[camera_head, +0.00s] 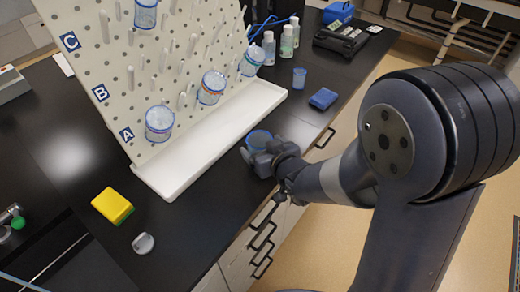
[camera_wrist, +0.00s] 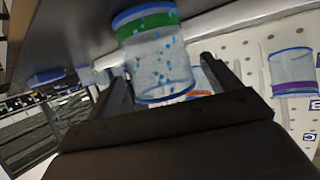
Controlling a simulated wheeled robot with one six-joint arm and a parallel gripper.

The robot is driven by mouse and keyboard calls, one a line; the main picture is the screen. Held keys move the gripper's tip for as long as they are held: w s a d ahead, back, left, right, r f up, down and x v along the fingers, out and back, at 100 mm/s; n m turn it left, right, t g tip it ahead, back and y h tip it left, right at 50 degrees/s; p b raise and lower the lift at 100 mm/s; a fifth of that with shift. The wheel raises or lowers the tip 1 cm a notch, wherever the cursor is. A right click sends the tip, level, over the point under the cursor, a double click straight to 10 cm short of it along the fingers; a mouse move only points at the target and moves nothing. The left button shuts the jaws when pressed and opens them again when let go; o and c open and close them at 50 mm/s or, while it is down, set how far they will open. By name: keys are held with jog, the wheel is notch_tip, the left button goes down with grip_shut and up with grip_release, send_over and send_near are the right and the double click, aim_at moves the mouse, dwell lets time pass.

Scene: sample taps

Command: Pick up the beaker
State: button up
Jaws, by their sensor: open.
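A clear beaker (camera_wrist: 160,65) with a blue rim, a green band and blue droplets shows in the wrist view, in the space between my two fingers. My gripper (camera_wrist: 164,74) is open, with one finger on each side of the beaker; I cannot tell whether either finger touches it. In the head view the beaker (camera_head: 259,137) is on the black counter beside the white trough. My gripper (camera_head: 262,152) is low at the beaker and hides most of its lower part.
A white pegboard (camera_head: 110,75) holds several beakers, with a white trough (camera_head: 240,120) below. A blue-rimmed cup (camera_head: 299,78), a blue block (camera_head: 323,98) and bottles (camera_head: 287,42) stand farther back. A yellow sponge (camera_head: 112,205) lies in front. The counter's edge runs close to my gripper.

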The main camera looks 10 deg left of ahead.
aim_at(255, 140)
jog(key=shift+p+x, duration=0.35)
jog(key=shift+x, duration=1.45)
jog(key=shift+c, duration=0.3)
jog(key=c, duration=1.1)
jog(key=shift+o, duration=0.2)
notch_tip(255, 140, up, 10)
jog(key=o, duration=0.4)
jog(key=c, duration=0.3)
